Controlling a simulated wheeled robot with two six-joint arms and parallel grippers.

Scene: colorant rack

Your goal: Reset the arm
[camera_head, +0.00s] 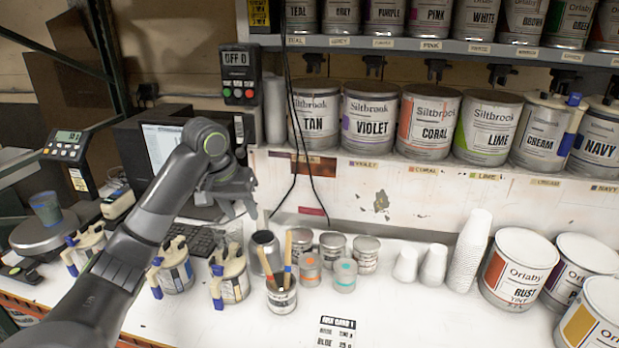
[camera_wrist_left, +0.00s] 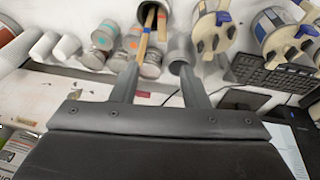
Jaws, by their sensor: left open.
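My left arm (camera_head: 150,215) comes in from the lower left and reaches over the white bench. My left gripper (camera_head: 243,211) is open and empty, in front of the rack wall and above the keyboard area. Its two fingers stand apart in the left wrist view (camera_wrist_left: 158,70), with nothing held between them. A can holding wooden stir sticks (camera_head: 281,294) stands below and to the right of it, apart from the fingers. The right gripper is in neither view.
Small cans (camera_head: 345,274), paper cups (camera_head: 468,252) and Orlaby cans (camera_head: 517,269) stand on the bench (camera_head: 400,315). Cans with dispenser lids (camera_head: 232,277) stand beside my arm. A monitor (camera_head: 163,147) and scale (camera_head: 44,234) are left.

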